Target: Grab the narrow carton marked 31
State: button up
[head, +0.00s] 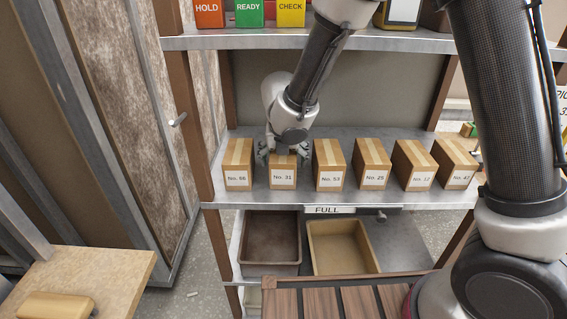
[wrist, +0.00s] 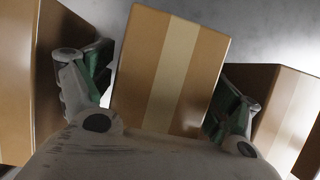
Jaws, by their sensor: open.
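The narrow carton marked No. 31 (head: 283,179) stands upright on the metal shelf, second from the left in a row of cartons. My gripper (head: 283,152) is over it from behind and above, with one finger on each side. In the wrist view the carton (wrist: 172,70) lies between the two open fingers of my gripper (wrist: 160,105), slightly tilted in the picture. A small gap shows at the left finger; the right finger is very near the carton's side, and contact there is unclear. The carton's upper rear part is hidden by my gripper in the head view.
Carton No. 66 (head: 238,165) stands close on the left and No. 53 (head: 328,165) on the right, leaving narrow gaps for the fingers. More cartons continue right. An upper shelf (head: 400,42) bears coloured boxes. Below are a dark bin (head: 270,269) and a tan bin (head: 341,269).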

jog(key=shift+f, duration=0.25)
jog(key=shift+c, duration=0.4)
jog(key=c, duration=1.1)
